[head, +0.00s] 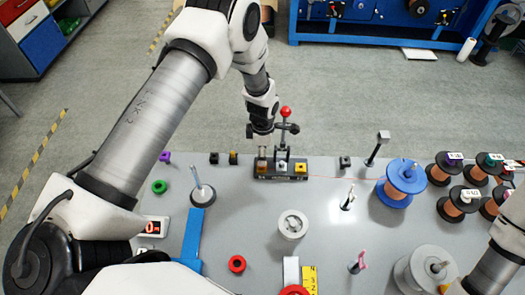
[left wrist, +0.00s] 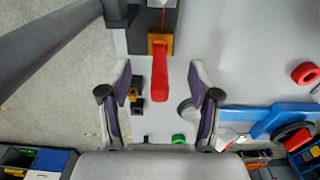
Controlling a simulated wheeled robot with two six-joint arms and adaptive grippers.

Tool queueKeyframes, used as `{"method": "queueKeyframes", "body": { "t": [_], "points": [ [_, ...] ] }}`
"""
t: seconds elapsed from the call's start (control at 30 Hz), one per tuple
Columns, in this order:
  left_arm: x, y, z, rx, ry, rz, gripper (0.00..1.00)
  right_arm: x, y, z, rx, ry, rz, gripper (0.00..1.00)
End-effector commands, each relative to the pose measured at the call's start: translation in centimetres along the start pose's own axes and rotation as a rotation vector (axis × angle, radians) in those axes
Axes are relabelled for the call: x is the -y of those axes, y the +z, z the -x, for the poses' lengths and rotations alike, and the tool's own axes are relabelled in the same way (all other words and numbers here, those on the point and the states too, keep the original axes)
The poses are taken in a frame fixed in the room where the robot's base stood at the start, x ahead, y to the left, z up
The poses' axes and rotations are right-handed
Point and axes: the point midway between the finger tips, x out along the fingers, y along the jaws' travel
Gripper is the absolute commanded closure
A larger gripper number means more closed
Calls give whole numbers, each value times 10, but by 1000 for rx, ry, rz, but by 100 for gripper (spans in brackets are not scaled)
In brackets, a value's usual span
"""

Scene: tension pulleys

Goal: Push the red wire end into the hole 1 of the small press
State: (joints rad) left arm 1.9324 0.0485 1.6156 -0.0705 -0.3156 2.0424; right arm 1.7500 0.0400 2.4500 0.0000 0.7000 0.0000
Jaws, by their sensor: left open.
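The small press (head: 281,172) is a dark block at the back edge of the table, with a red-knobbed lever and a yellow piece at its right end. My left gripper (head: 263,140) is over the press's left part. In the left wrist view, my left gripper (left wrist: 163,105) is open, its fingers apart on both sides of the red wire end (left wrist: 160,80) and not touching it. The red end meets an orange block (left wrist: 158,39) on the press; how deep it sits is unclear. Hole 1 cannot be made out. My right gripper is out of view.
A blue spool (head: 401,185) stands right of the press, with several copper spools beyond it. A thin red line runs from the press toward the blue spool. A white ring (head: 292,225) lies in front; a post on a round base (head: 202,192) stands left.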

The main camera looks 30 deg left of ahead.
Motion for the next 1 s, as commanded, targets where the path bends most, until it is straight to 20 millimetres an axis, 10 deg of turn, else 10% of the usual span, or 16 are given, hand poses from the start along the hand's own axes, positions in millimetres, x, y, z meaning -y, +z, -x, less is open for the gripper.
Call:
{"method": "queueKeyframes", "body": {
  "t": [1.0],
  "points": [
    [0, 0, 32, 0, 0, 0, 38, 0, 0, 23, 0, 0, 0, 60]
  ]
}}
